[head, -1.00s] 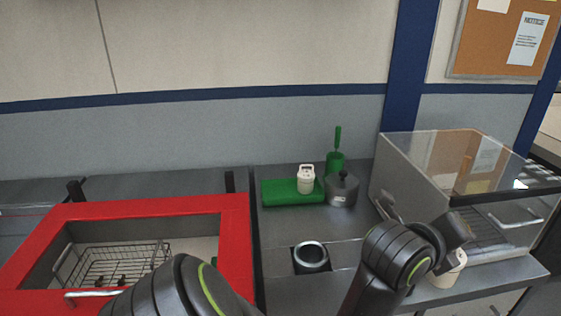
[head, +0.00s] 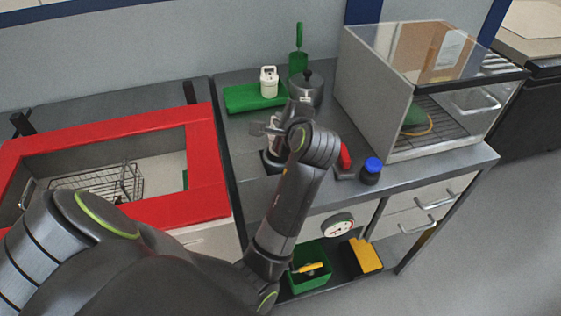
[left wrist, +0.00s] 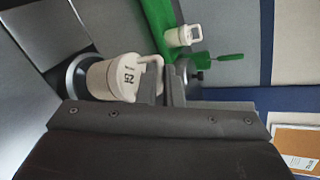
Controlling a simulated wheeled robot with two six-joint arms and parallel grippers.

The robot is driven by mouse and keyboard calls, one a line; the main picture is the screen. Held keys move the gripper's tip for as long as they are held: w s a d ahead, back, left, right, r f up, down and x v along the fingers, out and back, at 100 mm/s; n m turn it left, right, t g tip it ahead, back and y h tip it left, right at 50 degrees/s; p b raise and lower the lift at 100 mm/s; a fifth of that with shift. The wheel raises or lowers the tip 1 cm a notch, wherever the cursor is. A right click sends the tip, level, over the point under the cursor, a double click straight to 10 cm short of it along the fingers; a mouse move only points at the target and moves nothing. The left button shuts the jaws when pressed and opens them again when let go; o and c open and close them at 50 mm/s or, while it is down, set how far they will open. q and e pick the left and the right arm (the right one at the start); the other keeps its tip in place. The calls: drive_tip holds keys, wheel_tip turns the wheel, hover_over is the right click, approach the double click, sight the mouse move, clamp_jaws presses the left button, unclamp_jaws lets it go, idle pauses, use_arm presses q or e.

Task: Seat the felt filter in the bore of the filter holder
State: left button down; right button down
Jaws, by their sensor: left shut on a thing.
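The felt filter (left wrist: 115,78) is a white cylinder with a dark label and a loop handle; it also shows in the head view (head: 274,143). My left gripper (head: 272,126) is shut on its handle, and the fingers show in the left wrist view (left wrist: 163,88). The filter holder (head: 268,167) is a dark block in the counter, mostly hidden behind the filter and my arm. Its round metal rim (left wrist: 73,76) shows around the filter's far end in the left wrist view. I cannot tell how deep the filter sits in the bore. My right gripper is not in view.
A similar white canister (head: 269,82) stands on a green tray (head: 240,99) behind the holder. A lidded metal pot (head: 308,88) and green brush (head: 299,60) are close by. A red-framed basin (head: 205,150) is left; a clear-fronted cabinet (head: 375,90) and blue-capped jar (head: 371,172) are right.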

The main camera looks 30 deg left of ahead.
use_arm(q)
wheel_tip(320, 180, down, 8)
drive_tip(key=shift+f, duration=0.25)
drive_tip(key=c, duration=1.6)
unclamp_jaws()
